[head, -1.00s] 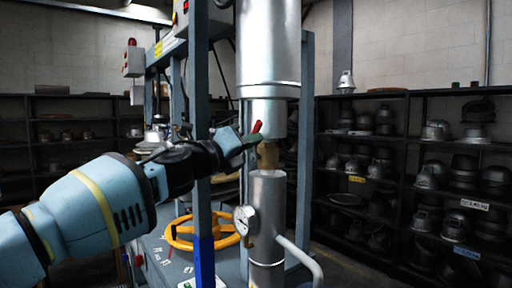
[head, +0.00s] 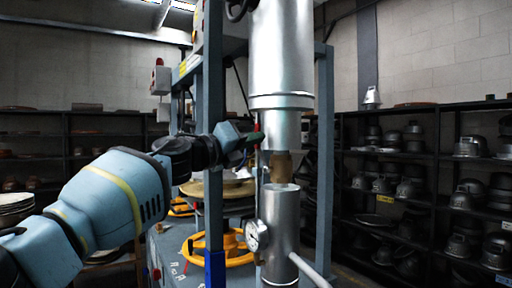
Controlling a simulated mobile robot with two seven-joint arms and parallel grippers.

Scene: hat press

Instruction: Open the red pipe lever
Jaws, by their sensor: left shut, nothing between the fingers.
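My left gripper (head: 256,138) reaches in from the left, its dark fingers shut and empty. In the picture its tips lie beside the lower end of the big silver pipe, just up and left of the brass valve (head: 281,167). The valve sits between the upper silver pipe (head: 281,60) and the lower silver pipe (head: 279,225). My right gripper is not in view.
A yellow handwheel (head: 228,250) and a pressure gauge (head: 257,235) are below. Dark shelves with metal hat moulds (head: 468,195) line the right wall.

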